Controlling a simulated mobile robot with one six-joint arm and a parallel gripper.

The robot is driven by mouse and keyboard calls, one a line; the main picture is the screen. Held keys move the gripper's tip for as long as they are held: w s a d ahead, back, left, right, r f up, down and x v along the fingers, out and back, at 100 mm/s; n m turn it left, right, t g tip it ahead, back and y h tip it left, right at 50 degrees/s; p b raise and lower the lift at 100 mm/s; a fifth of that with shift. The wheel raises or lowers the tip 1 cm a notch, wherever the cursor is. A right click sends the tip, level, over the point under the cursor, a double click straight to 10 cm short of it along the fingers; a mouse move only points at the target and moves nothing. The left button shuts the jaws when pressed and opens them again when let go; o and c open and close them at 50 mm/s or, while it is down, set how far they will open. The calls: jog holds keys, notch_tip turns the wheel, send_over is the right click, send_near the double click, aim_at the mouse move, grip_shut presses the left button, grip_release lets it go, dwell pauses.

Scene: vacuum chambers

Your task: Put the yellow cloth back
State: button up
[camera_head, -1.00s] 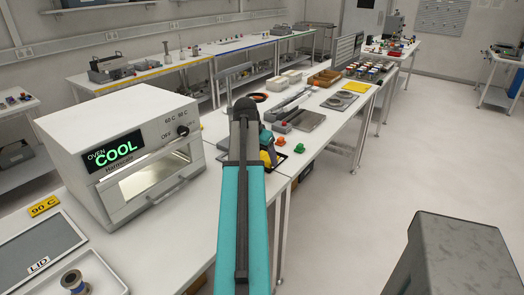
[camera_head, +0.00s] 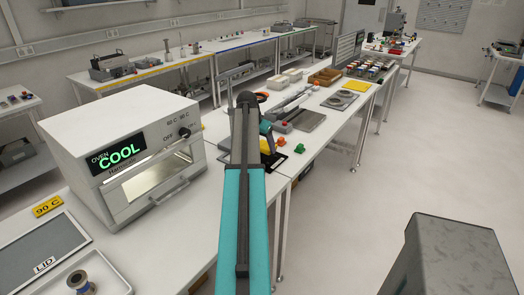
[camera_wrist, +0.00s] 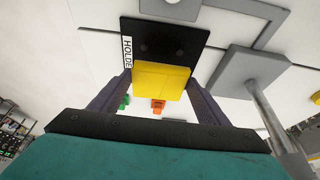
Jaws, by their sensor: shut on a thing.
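My gripper (camera_wrist: 160,98) is shut on a yellow block-like thing, which I take to be the yellow cloth (camera_wrist: 162,80). The dark fingers stand on its left and right in the wrist view. A black plate (camera_wrist: 165,38) with two dark round spots and a label starting "HOLDE" lies behind it; I cannot tell whether they touch. In the head view the yellow cloth (camera_head: 265,145) shows beside my arm, over the black plate (camera_head: 277,160) on the bench. My arm hides part of both there.
A green piece (camera_head: 299,148) and an orange piece (camera_head: 280,141) stand right of the plate. A grey metal device (camera_head: 308,119) is behind. The oven (camera_head: 120,155) reads COOL at left. A flat yellow thing (camera_head: 356,86) lies farther back.

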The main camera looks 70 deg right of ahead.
aim_at(261, 146)
jog(key=shift+d, duration=0.15)
jog(key=shift+w+d, duration=0.25)
jog(key=shift+d, duration=0.2)
jog(key=shift+a+f+p, duration=0.15)
jog(key=shift+f+p, duration=0.45)
jog(key=shift+f, duration=1.2)
jog(key=shift+f, duration=0.15)
jog(key=o, duration=1)
jog(key=b+v, duration=0.2)
jog(key=v, duration=1)
